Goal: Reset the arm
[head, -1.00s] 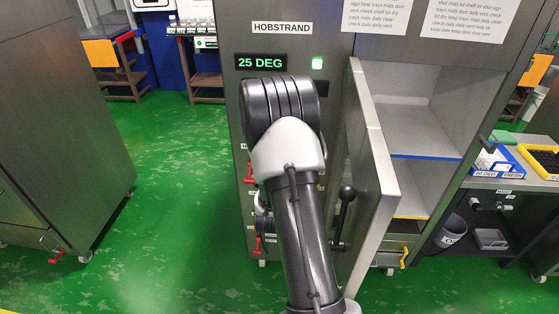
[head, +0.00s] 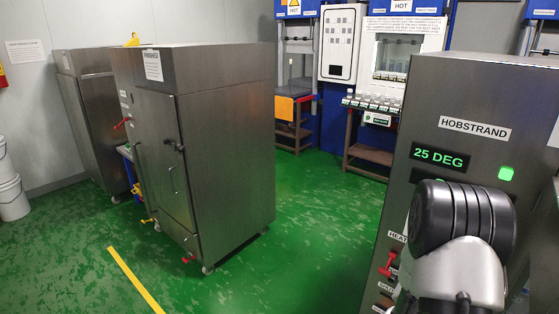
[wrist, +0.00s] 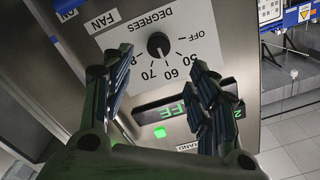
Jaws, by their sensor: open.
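My gripper (wrist: 160,85) shows in the wrist view with its two fingers apart and nothing between them. Beyond the fingers is a steel panel with a white dial plate marked DEGREES and a black knob (wrist: 158,45). Whether the fingertips touch the panel I cannot tell. In the head view my arm stands in front of the HOBSTRAND cabinet (head: 440,95) at the right; my gripper is not seen there. The cabinet's green display (head: 440,157) reads 25 DEG, and a green light (head: 506,174) is lit beside it.
Another steel cabinet (head: 225,150) on wheels stands at centre left. A further cabinet (head: 85,120) is by the left wall, near white buckets (head: 10,185). A blue station with a rack of small containers (head: 375,103) is at the back. Green floor (head: 290,245) lies open between the cabinets.

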